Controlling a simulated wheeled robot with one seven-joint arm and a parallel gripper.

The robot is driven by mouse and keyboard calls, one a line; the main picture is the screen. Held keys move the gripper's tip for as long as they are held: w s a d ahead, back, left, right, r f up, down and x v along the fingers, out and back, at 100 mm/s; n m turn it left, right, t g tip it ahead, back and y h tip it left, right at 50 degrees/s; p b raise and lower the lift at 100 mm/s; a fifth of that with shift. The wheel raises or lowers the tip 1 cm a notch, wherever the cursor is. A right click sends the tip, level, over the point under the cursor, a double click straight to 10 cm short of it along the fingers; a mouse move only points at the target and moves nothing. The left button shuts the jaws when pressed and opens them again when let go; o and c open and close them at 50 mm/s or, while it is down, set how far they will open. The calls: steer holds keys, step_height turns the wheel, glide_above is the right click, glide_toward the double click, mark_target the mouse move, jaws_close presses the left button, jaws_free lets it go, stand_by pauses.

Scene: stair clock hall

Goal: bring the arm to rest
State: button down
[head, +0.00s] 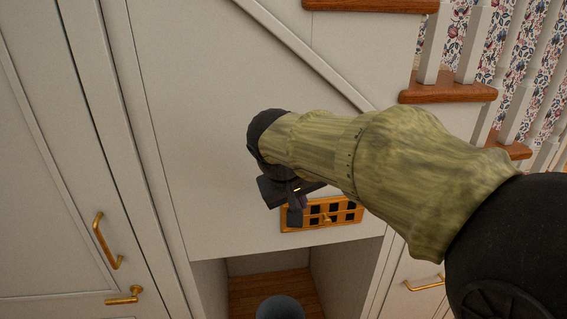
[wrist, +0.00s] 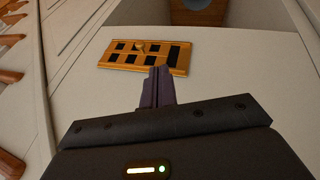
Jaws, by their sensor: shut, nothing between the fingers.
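My arm reaches in from the right of the head view, with its end in front of the white panel (head: 215,130) under the stairs. My gripper (head: 296,216) is shut and empty. In the wrist view its dark fingers (wrist: 158,88) are together, pointing toward a brass-coloured grille with dark openings (wrist: 118,55). The grille also shows in the head view (head: 345,213), partly hidden behind my gripper. It has a small knob (wrist: 139,47). I cannot tell whether the fingertips touch the panel.
Below the grille is an open recess with a wooden floor (head: 262,292). A tall white cupboard door (head: 50,180) with a brass handle (head: 104,241) stands left. Another brass handle (head: 424,285) is lower right. Wooden stair treads (head: 447,92) and white balusters (head: 476,45) rise at upper right.

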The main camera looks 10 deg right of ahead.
steer(key=s+d+f+y, duration=0.1)
steer(key=s+d+f, duration=0.1)
steer(key=f, duration=0.4)
steer(key=s+d+f+m+g+y, duration=0.1)
steer(key=s+d+f, duration=0.1)
steer(key=s+f, duration=0.3)
steer(key=s+d+f+m+g+y+p, duration=0.1)
steer(key=s+d+f, duration=0.1)
steer(key=f, duration=0.5)
steer(key=shift+s+d+f, duration=0.35)
steer(key=shift+s, duration=0.55)
steer(key=shift+d, duration=0.1)
